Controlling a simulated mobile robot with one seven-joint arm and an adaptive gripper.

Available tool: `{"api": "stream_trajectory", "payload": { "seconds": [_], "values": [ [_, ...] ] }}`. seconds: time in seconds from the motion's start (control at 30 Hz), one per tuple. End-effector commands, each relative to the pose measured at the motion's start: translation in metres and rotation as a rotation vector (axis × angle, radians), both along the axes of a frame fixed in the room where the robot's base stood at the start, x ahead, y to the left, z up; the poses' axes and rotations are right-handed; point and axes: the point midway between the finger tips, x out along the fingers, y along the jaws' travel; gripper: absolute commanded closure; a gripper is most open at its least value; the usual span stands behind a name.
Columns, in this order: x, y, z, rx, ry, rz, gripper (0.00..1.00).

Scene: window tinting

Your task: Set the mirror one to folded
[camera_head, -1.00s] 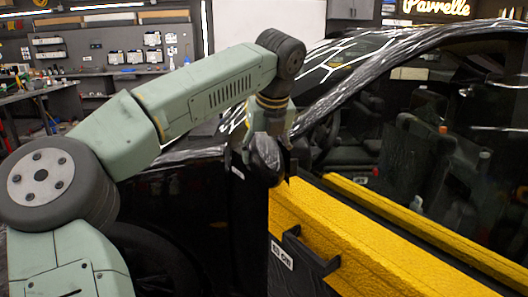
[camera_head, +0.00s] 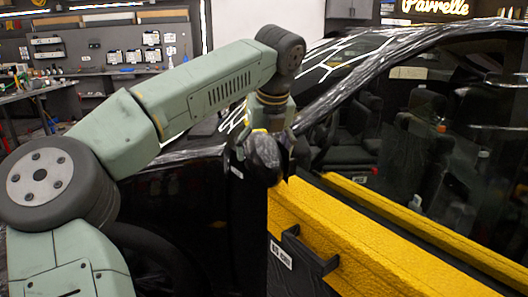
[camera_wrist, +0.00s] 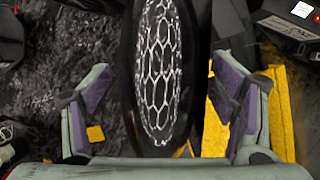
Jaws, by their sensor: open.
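The mirror (camera_head: 265,158) is a dark, rounded wing mirror on the side of the black car, beside the front of the side window. In the wrist view its long, narrow face (camera_wrist: 158,65) stands upright in the picture, with a bright hexagon pattern reflected in it. My gripper (camera_wrist: 160,105) is open, with one finger on each side of the mirror and visible gaps on both sides. In the head view my gripper (camera_head: 262,150) is at the mirror, and its fingers partly hide it. I cannot tell the mirror's exact fold angle.
A yellow padded strip (camera_head: 350,240) runs along the car door below the window, with a black bracket (camera_head: 310,250) hooked over it. The car's window pillar (camera_head: 350,85) rises close to the right of my wrist. A cluttered workbench (camera_head: 40,92) stands far left.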

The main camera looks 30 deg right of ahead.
Motion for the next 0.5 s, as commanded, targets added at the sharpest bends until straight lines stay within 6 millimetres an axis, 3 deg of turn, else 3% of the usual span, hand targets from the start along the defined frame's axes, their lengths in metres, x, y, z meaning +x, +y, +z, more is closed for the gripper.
{"api": "stream_trajectory", "payload": {
  "seconds": [0.5],
  "values": [
    [-0.036, 0.009, 0.089, -0.004, 0.001, -0.004, 0.22]
  ]
}}
